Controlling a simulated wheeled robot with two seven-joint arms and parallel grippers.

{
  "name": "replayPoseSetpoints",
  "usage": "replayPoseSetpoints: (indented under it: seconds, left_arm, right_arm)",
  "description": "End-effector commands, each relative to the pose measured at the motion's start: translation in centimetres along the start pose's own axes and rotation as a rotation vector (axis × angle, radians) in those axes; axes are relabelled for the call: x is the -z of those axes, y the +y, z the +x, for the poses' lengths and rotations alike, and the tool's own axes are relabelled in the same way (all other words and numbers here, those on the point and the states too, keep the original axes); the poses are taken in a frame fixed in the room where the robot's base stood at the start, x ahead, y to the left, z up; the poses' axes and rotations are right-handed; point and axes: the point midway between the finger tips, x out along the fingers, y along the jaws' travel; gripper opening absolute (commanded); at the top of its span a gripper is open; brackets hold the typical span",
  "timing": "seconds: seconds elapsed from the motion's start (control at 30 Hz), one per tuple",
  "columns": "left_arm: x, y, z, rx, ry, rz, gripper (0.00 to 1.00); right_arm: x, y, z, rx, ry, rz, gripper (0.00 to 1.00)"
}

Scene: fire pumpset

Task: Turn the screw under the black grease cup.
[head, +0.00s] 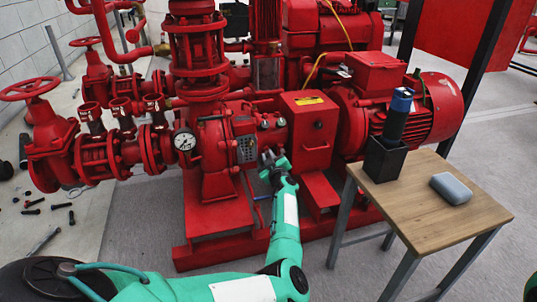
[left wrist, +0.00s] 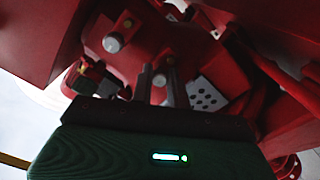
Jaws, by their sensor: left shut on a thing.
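My left gripper (head: 269,157) is at the side of the red pump's bearing housing, just right of the perforated grey plate (head: 246,149). In the left wrist view, its two grey fingers (left wrist: 161,84) close around a small silver round-ended part (left wrist: 160,76), which looks like the screw. Another silver round-ended part (left wrist: 113,42) sticks out of the red casting nearby, clear of the fingers. The black grease cup cannot be told apart clearly; small fittings (head: 264,124) show above the gripper in the head view. My right gripper is out of view.
A red coupling guard box (head: 313,135) stands close right of the gripper, with the motor (head: 425,110) beyond. A pressure gauge (head: 185,140) is to the left. A wooden table (head: 430,205) at right bears a black holder (head: 384,160) and a grey-blue case (head: 451,188).

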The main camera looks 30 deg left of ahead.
Motion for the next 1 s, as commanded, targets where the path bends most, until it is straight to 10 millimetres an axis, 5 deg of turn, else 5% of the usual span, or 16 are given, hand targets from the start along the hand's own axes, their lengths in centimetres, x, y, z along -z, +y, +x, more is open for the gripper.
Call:
replayPoseSetpoints:
  seconds: [1.0]
  left_arm:
    - [-0.2,0.0,-0.1,0.002,-0.001,-0.964,0.0]
  right_arm:
    - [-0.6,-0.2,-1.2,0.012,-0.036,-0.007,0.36]
